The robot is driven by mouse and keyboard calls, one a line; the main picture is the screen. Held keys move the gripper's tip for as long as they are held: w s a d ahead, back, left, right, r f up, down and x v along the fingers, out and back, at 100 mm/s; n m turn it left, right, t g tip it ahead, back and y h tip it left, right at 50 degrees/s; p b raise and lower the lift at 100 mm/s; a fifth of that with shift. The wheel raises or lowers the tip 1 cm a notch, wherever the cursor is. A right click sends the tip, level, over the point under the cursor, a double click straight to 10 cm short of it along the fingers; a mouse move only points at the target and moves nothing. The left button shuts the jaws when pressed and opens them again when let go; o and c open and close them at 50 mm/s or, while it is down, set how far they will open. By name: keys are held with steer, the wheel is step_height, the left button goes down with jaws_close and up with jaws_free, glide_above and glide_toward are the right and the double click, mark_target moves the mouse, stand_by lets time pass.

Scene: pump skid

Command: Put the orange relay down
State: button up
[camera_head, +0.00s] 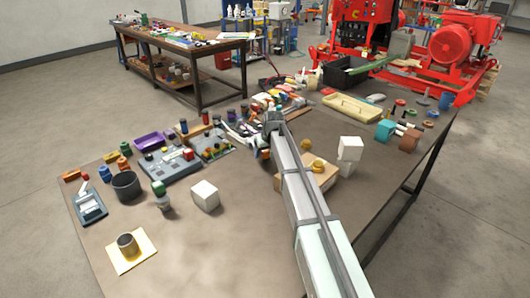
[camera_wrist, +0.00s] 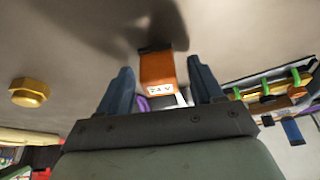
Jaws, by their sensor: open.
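The orange relay (camera_wrist: 157,72), a small block with a white "24 V" label, shows in the wrist view between the two dark fingers of my gripper (camera_wrist: 159,66). The fingers are open, with a visible gap on each side of the relay. Its far end meets a dark shadow on the brown table surface (camera_wrist: 80,45), and it seems to rest there. In the head view my arm reaches across the table and hides the relay, so I cannot make it out there.
A brass hex nut (camera_wrist: 29,92) lies left of my gripper in the wrist view. A rack with green-topped parts (camera_wrist: 265,88) is close on the right.

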steer(key=v, duration=1.2)
steer(key=shift+r, duration=0.15)
